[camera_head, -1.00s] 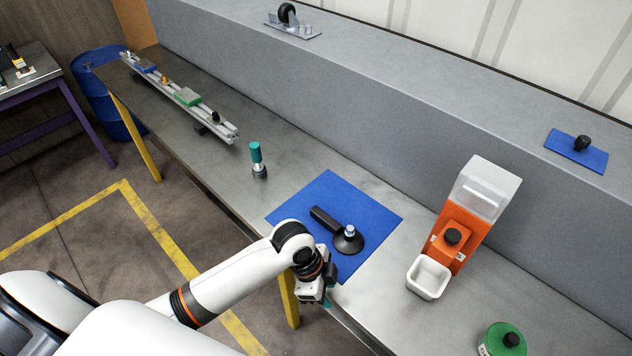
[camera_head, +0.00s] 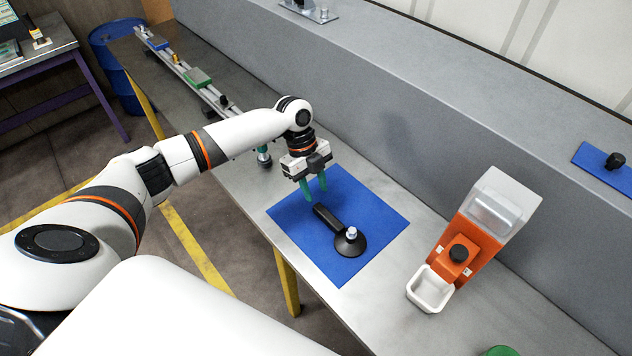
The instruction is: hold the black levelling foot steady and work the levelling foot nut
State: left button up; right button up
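The black levelling foot (camera_head: 347,246) lies on the blue mat (camera_head: 377,217) on the grey bench. Its round base is toward the right front, and a black bar-like part (camera_head: 326,217) reaches from it toward the back left. A silver nut or stud (camera_head: 352,232) stands up on the base. My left gripper (camera_head: 315,192) is above the back left part of the mat, pointing down. Its green fingertips are apart with nothing between them, short of the black bar. My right gripper is not in view.
An orange dispenser (camera_head: 466,236) with a white cup (camera_head: 430,289) stands right of the mat. A teal-topped tool (camera_head: 264,157) stands partly hidden behind my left arm. An aluminium rail (camera_head: 185,70) lies at the far left. A raised grey ledge runs behind.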

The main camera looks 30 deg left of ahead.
aim_at(322, 209)
pick_arm(q)
jog(key=b+x, duration=0.1)
jog(key=x, duration=0.1)
jog(key=shift+f, duration=0.3)
jog(key=b+x, duration=0.2)
jog(key=x, duration=0.2)
jog(key=shift+w+d+f+b, duration=0.1)
jog(key=shift+f+b, duration=0.05)
jog(key=shift+b, duration=0.25)
jog(key=shift+d+f, duration=0.15)
jog(key=shift+f, duration=0.15)
jog(key=shift+r, duration=0.1)
jog(key=c, duration=0.6)
jog(key=shift+o, duration=1.2)
grip_shut()
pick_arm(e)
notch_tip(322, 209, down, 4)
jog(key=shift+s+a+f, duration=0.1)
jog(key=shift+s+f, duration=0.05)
